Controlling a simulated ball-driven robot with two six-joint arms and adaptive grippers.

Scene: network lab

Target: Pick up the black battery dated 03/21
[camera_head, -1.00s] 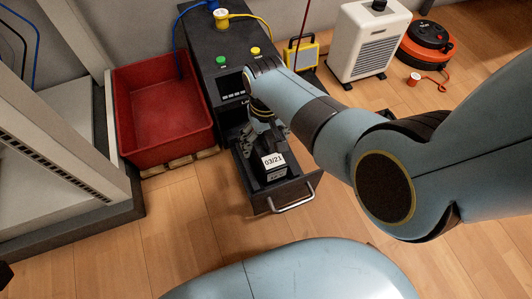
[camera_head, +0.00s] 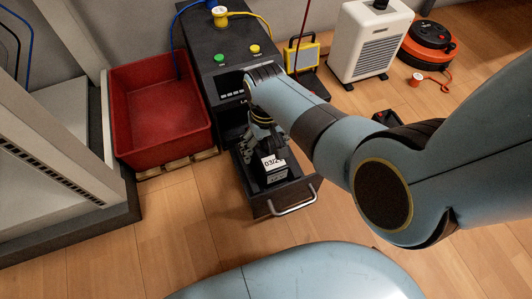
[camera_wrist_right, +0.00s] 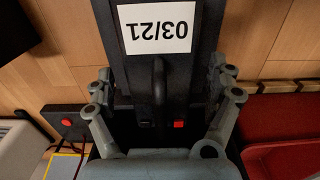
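The black battery (camera_head: 276,176) with a white 03/21 label sits in the pulled-out drawer (camera_head: 262,206) of a dark cabinet. In the right wrist view the battery (camera_wrist_right: 158,75) fills the upper middle, with its label, a black handle and a small red part showing. My right gripper (camera_head: 268,142) is at the battery's far side in the head view and covers part of it. In the wrist view the right gripper (camera_wrist_right: 165,88) has its fingers spread, one on each side of the battery. Whether they touch it is not clear. My left gripper is not in view.
The dark cabinet (camera_head: 238,57) carries green and yellow buttons. A red bin (camera_head: 160,107) stands left of it. A white heater (camera_head: 368,42), a yellow lamp (camera_head: 302,54) and an orange cable reel (camera_head: 425,47) stand to the right. Wooden floor is clear in front of the drawer.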

